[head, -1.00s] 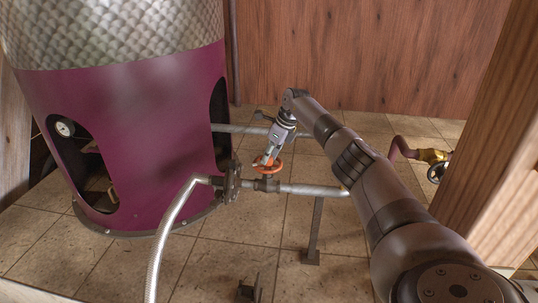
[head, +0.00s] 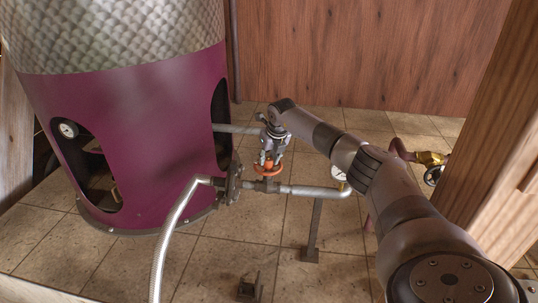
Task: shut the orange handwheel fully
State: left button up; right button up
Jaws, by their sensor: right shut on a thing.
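The orange handwheel (head: 268,169) sits on a valve on the grey horizontal pipe (head: 310,190), in the middle of the head view. My right gripper (head: 268,160) points down from above, with its fingers at the wheel, and is shut on it. The fingers hide part of the wheel's rim. I cannot tell how far the valve is turned. My left gripper is not in view.
A braided hose (head: 165,245) bends down in front. A pipe support (head: 314,230) stands on the tiles. A yellow valve (head: 431,158) and a wooden post (head: 490,130) are at the right.

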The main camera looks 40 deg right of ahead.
jog(key=m+h, duration=0.1)
jog(key=m, duration=0.2)
jog(key=shift+w+a+m, duration=0.1)
jog(key=shift+m, duration=0.3)
jog(key=m+g+h+b, duration=0.1)
jog(key=m, duration=0.2)
jog(key=shift+f+m+b, duration=0.1)
jog(key=shift+m+b, duration=0.2)
jog(key=shift+b, duration=0.05)
jog(key=m+g+b, duration=0.1)
jog(key=m, duration=0.1)
jog(key=m+g+h+b, duration=0.1)
jog(key=m, duration=0.1)
jog(key=shift+w+a+b, duration=0.1)
jog(key=shift+w+b, duration=0.05)
jog(key=shift+b, duration=0.25)
jog(key=shift+m+g+b, duration=0.6)
jog(key=shift+m+b, duration=0.5)
jog(key=shift+m, duration=0.6)
jog(key=o, duration=1.2)
jog(key=shift+c, duration=0.2)
